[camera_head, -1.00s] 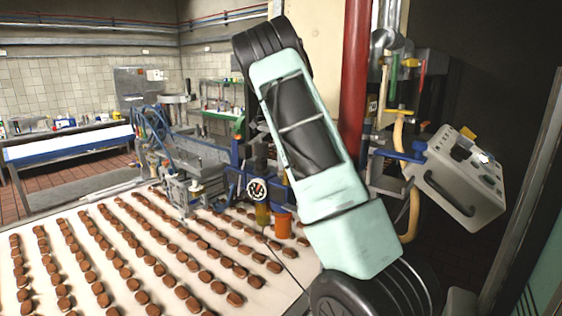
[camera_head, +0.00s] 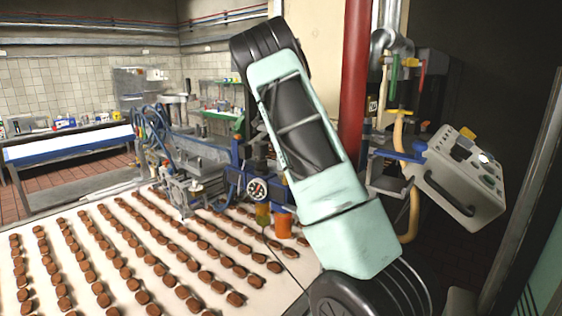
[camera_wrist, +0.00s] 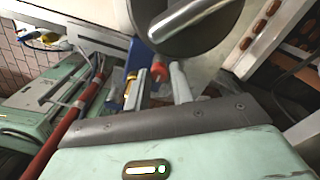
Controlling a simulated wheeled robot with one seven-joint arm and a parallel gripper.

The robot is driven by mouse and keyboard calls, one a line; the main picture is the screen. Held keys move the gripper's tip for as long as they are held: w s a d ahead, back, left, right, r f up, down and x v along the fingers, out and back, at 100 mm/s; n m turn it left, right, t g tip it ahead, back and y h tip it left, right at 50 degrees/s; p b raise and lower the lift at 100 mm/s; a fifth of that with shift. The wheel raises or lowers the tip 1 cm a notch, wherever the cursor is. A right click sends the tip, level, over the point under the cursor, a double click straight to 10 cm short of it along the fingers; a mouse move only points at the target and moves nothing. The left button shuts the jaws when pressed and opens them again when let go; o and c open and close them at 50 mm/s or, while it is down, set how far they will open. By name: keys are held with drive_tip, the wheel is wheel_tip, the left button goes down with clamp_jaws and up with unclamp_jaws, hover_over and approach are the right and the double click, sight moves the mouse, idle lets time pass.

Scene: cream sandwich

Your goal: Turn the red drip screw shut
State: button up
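The red screw (camera_wrist: 159,72) shows in the wrist view as a small red knob between the tips of my gripper (camera_wrist: 161,76). The gripper's two pale fingers stand a little apart, one on each side of it. I cannot tell whether they touch it. In the head view my pale green arm crosses the middle of the picture, and neither my gripper nor the red screw can be made out there.
A large grey disc with a metal bar (camera_wrist: 190,22) hangs close above the fingers. In the head view, a conveyor (camera_head: 125,245) carries rows of brown sandwiches. An orange container (camera_head: 283,226), a red pipe (camera_head: 355,80) and a grey control box (camera_head: 456,180) are near my arm.

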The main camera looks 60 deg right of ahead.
drive_tip(key=shift+o, duration=1.1)
wheel_tip(320, 180, up, 18)
drive_tip(key=b, duration=0.3)
drive_tip(key=shift+f+b, duration=0.25)
drive_tip(key=shift+b, duration=0.1)
